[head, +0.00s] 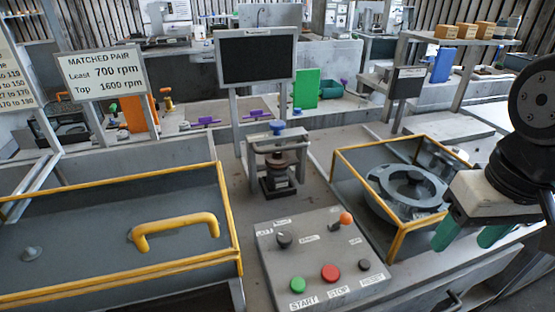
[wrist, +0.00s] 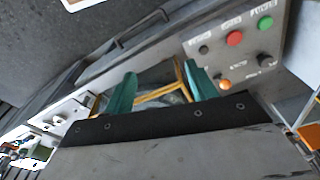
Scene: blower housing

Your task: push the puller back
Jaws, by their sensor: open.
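A small metal frame with a blue knob on top and a dark spindle and base (head: 278,170) stands behind the control panel; it looks like the puller, but no label confirms this. My gripper (head: 470,236) has green fingers and hangs at the right, beside the yellow-edged case, well apart from the metal frame. In the wrist view my gripper (wrist: 162,90) is open, with nothing between its fingers. The metal frame cannot be made out in the wrist view.
A control panel (head: 318,252) with green and red buttons, knobs and an orange-tipped lever sits in front. A yellow-edged case (head: 396,242) holds a round grey housing (head: 408,187). A yellow-handled cover (head: 90,235) lies left. A dark screen (head: 257,60) stands behind.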

